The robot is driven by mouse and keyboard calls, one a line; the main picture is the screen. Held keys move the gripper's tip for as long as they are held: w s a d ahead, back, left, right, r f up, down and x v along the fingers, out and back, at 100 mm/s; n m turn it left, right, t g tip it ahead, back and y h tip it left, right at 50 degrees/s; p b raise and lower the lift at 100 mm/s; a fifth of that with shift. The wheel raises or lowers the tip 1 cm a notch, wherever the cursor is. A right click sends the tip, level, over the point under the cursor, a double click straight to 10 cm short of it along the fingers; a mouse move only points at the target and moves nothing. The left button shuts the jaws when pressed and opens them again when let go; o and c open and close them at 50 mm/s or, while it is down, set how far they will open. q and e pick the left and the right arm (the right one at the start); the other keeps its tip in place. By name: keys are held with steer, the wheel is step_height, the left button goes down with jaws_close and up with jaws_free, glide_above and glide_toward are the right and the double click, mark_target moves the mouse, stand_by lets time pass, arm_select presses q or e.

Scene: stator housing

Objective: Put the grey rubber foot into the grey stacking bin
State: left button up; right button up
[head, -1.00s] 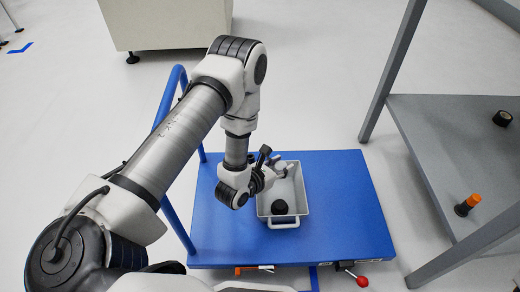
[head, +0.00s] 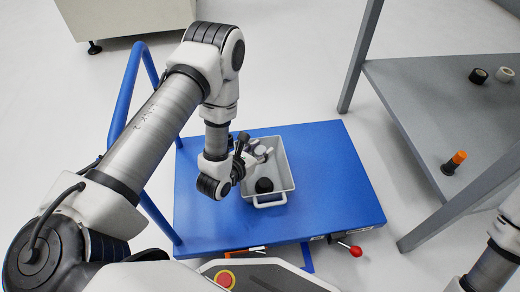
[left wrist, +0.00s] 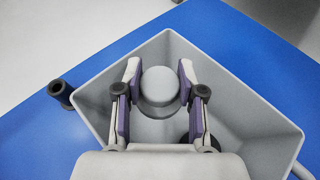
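The grey rubber foot (left wrist: 160,86) is a short round piece inside the grey stacking bin (left wrist: 258,110), between my left gripper's fingers in the left wrist view. My left gripper (left wrist: 160,72) points down into the bin. Its fingers stand on either side of the foot, with narrow gaps showing, so it looks open. In the head view the bin (head: 279,186) stands on the blue cart top, and my left gripper (head: 260,152) is over its far left part. Whether the foot rests on the bin floor is hard to tell. My right gripper is out of view.
A black round piece (head: 264,185) lies in the bin near its front handle. The blue cart top (head: 330,190) is clear to the right. A grey table (head: 420,100) at the right carries an orange-and-black piece (head: 454,162), a black piece (head: 478,75) and a light grey piece (head: 505,75).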

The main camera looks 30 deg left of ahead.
arm_select(q)
steer(key=o, duration=0.4)
steer(key=shift+s+f, duration=0.1)
steer(key=shift+f, duration=0.15)
steer(key=shift+r, duration=0.15)
steer(key=shift+r+p, duration=0.5)
steer(key=shift+p, duration=0.25)
steer(key=p+v, duration=0.3)
steer(key=v, duration=0.4)
steer(key=shift+s, duration=0.2)
